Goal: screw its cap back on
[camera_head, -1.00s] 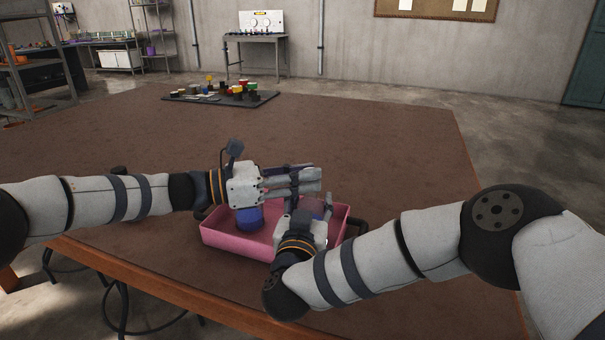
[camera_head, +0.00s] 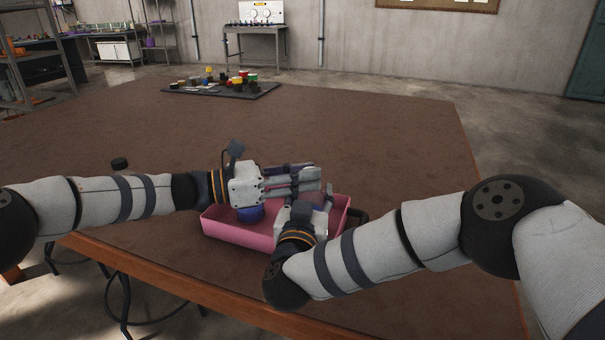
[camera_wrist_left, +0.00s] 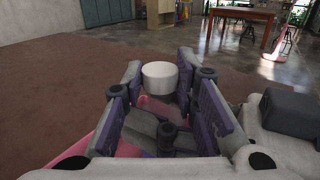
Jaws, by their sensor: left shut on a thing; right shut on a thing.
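A white round cap (camera_wrist_left: 160,76) shows between the fingertips of my left gripper in the left wrist view. My left gripper (camera_head: 312,180) is shut on it and reaches rightward over the pink tray (camera_head: 222,228). A pinkish see-through container (camera_head: 317,199) stands close under the left fingertips; it also shows below the cap in the left wrist view (camera_wrist_left: 157,107). My right gripper (camera_head: 303,201) is shut on this container from the near side, its fingers mostly hidden. Whether cap and container touch or are threaded, I cannot tell.
A blue round thing (camera_head: 250,214) sits in the tray below my left gripper. A small black round thing (camera_head: 120,163) lies on the brown table beyond my left forearm. A dark mat (camera_head: 222,90) with several coloured items lies at the far end. The table's middle is clear.

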